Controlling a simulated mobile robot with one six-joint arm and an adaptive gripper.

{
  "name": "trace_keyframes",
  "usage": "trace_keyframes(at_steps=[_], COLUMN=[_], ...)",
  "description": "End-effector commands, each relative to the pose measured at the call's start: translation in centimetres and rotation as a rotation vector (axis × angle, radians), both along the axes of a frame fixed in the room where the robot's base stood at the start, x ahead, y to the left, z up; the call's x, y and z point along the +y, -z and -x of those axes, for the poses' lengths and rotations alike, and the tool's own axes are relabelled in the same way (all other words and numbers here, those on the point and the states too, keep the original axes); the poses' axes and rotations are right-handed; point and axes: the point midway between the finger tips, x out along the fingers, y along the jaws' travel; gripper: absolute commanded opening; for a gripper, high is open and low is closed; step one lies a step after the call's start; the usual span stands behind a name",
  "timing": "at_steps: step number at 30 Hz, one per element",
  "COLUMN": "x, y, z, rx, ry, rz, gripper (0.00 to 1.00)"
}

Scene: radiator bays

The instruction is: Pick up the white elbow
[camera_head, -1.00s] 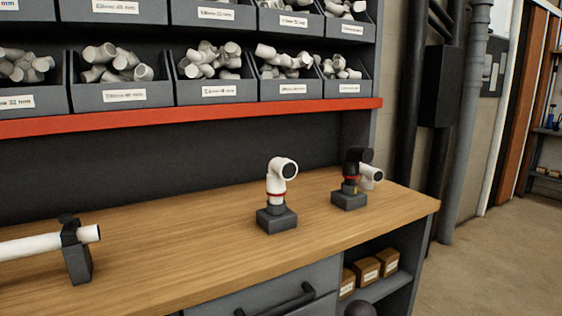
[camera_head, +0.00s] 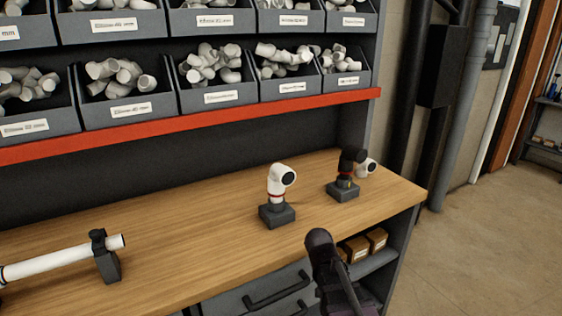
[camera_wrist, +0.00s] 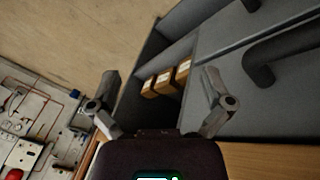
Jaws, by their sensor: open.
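The white elbow (camera_head: 281,178) stands upright in a dark grey block (camera_head: 277,216) on the wooden workbench (camera_head: 200,225). It has a red ring low on its body, and its dark round opening faces right. My gripper (camera_wrist: 162,102) is open and empty in the wrist view, its two fingers wide apart. It points at the bench's front and lower shelf. The white elbow is not in the wrist view. In the head view a dark part of my arm (camera_head: 328,265) rises in front of the bench, below and right of the elbow; the fingertips are not clear there.
A black elbow with a white piece (camera_head: 367,167) sits in another block (camera_head: 342,191), right of the white elbow. A white pipe (camera_head: 60,262) lies in a stand at left. Bins of fittings (camera_head: 208,97) stand above a red shelf edge (camera_head: 190,128).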

Motion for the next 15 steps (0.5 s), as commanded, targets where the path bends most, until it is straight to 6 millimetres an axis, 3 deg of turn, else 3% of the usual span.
trace_keyframes(at_steps=[1, 11, 15], x=[0.5, 4.1, 7.2], y=[-2.2, -9.6, -13.2], z=[-0.5, -3.4, -5.2], rx=[-0.014, -0.145, -0.253], ry=[0.006, 0.071, 0.11], rz=[0.012, 0.106, 0.159], gripper=[1.0, 1.0, 1.0])
